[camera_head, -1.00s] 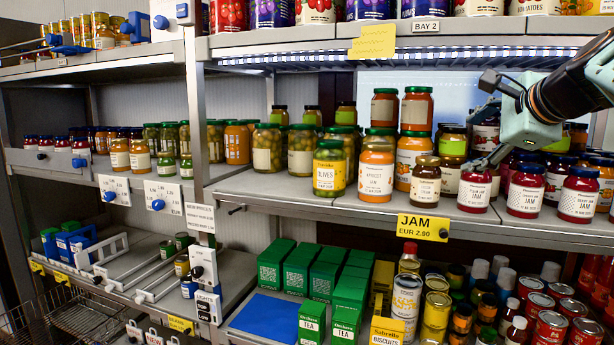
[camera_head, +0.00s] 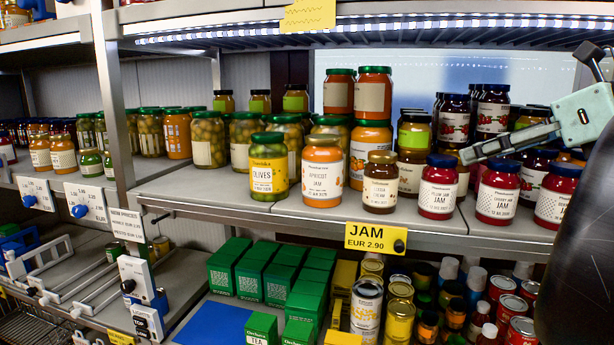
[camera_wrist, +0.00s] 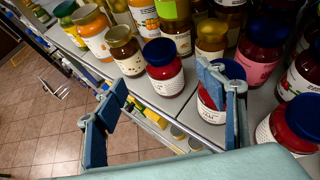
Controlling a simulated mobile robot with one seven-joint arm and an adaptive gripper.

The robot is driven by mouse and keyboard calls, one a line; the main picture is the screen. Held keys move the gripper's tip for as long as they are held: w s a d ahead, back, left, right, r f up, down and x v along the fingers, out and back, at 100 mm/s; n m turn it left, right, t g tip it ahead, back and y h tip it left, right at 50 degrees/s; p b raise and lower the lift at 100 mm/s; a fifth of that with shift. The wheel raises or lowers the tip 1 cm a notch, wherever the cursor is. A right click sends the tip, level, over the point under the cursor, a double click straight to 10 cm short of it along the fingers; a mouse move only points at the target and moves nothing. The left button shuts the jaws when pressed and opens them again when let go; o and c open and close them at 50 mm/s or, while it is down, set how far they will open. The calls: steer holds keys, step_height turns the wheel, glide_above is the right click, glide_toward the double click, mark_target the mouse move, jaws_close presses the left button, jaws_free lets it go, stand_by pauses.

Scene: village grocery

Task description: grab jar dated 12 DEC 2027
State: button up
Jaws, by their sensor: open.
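The front row of jars holds an olives jar (camera_head: 268,168), an apricot jam jar (camera_head: 322,172), a small brown jar with a gold lid (camera_head: 380,182), a plum jam jar with a blue lid (camera_head: 438,188), a cherry jam jar (camera_head: 498,192) and another red jar (camera_head: 556,193). Their date lines are too small to read surely. My gripper (camera_wrist: 162,85) is open and empty. In the wrist view, the plum jam jar (camera_wrist: 164,66) stands beyond the gap between the fingers. The right finger partly hides the red jar (camera_wrist: 209,108) beside it.
More jars stand close behind the front row, some stacked, such as the orange jars (camera_head: 372,92). A yellow JAM price sign (camera_head: 376,238) hangs on the shelf edge. Cans (camera_head: 398,318) and green tea boxes (camera_head: 250,275) fill the shelf below.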

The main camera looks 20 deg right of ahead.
mark_target(453, 159)
steer(key=x, duration=0.5)
steer(key=shift+a+b, duration=0.1)
steer(key=shift+b, duration=0.25)
steer(key=x, duration=0.5)
steer(key=shift+w+r, duration=0.15)
steer(key=shift+w, duration=0.35)
jaws_close()
